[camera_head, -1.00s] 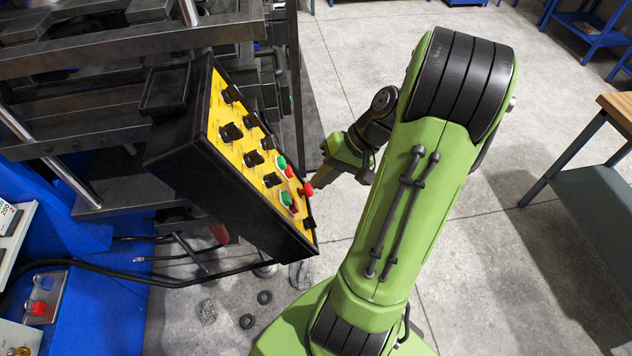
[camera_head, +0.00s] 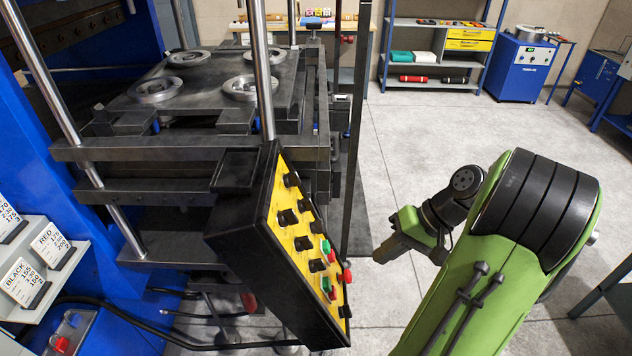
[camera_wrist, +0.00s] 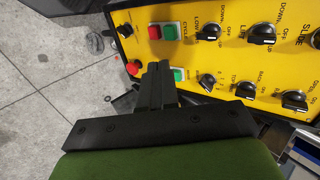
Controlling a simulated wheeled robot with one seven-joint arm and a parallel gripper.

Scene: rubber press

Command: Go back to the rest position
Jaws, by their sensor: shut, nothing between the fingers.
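My gripper (camera_head: 386,250) is in the head view, to the right of the press's control box and apart from it in the picture. Its fingers point left and downward, shut and empty. In the wrist view the shut fingers (camera_wrist: 157,82) show in front of the yellow control panel (camera_wrist: 230,45), beside the green and red buttons. The control panel (camera_head: 290,228) in the head view carries black knobs, green and red buttons and a red mushroom button (camera_head: 347,275). My green arm stands at the right.
The press (camera_head: 180,145) with round mould rings fills the left. Label cards (camera_head: 50,243) stand on a grey shelf at far left. A shelf rack (camera_head: 440,55) and a blue machine (camera_head: 520,68) stand at the back. The floor (camera_head: 415,125) between is clear.

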